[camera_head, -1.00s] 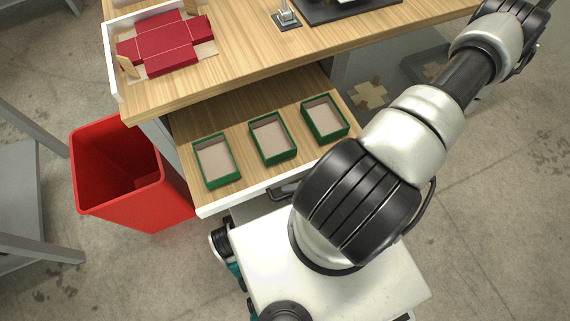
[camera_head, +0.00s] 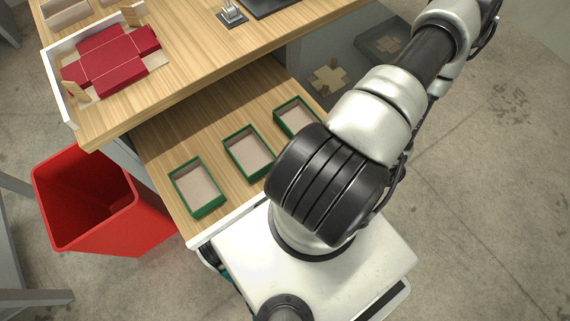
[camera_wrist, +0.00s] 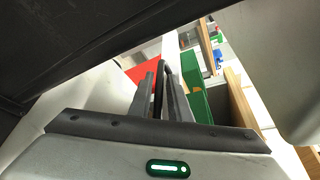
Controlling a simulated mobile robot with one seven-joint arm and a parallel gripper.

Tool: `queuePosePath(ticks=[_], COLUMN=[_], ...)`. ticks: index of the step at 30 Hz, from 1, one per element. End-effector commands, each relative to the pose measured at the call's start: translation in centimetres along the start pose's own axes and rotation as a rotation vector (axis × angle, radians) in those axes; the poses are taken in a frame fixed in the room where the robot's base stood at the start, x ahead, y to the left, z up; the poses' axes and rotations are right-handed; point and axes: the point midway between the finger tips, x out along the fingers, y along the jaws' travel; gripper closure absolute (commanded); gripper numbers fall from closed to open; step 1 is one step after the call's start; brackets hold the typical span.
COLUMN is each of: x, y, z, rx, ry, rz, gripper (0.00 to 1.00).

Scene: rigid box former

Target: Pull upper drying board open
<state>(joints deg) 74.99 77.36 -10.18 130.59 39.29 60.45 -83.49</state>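A wooden drying board (camera_head: 222,205) with a white front edge sticks out from under the tabletop, carrying three green-walled boxes: left (camera_head: 196,187), middle (camera_head: 249,152) and right (camera_head: 297,117). I cannot tell whether another board lies below it. In the wrist view my gripper (camera_wrist: 161,88) has its two grey fingers close together around a thin dark bar handle (camera_wrist: 163,68). In the head view my arm hides the gripper, the handle and the right part of the board's front.
A red bin (camera_head: 95,205) stands left of the board. The wooden tabletop (camera_head: 205,70) above holds a flat red box blank (camera_head: 112,55) in a white-edged tray. A grey bench stands at the far left. Floor on the right is clear.

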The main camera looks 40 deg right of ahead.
Motion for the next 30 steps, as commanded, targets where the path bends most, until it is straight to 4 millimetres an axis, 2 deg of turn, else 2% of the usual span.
queuePosePath(ticks=[11, 16, 20, 30], x=[0.0, -1.1, -3.5, -11.8], y=[0.0, 0.0, 0.0, 0.0], z=[0.0, -0.1, -0.1, 0.0], rx=[0.001, -0.001, -0.001, 0.000], ry=[0.000, 0.004, 0.005, 0.004], rz=[0.000, 0.002, 0.004, 0.004], gripper=[0.83, 0.83, 0.83, 0.83])
